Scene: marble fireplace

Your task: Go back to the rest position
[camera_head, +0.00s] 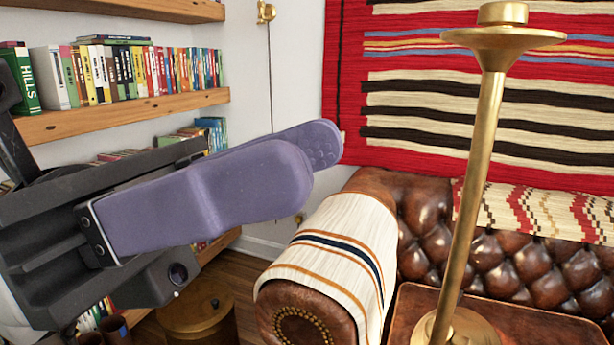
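My gripper (318,165) reaches in from the left side of the head view. It has a dark body and two long purple fingers pointing right. The near finger hides most of the far one, but the dotted inner face of the far fingertip shows past it, so the fingers stand apart. I see nothing held between them. The gripper is in the air, in front of the bookshelves and left of the leather sofa.
A brass stand (473,190) rises close by on a brown table (543,325). A tufted leather sofa (425,215) with a striped throw (335,255) is behind. Wooden bookshelves (130,115) line the left wall. A round brass drum (200,318) stands low on the floor.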

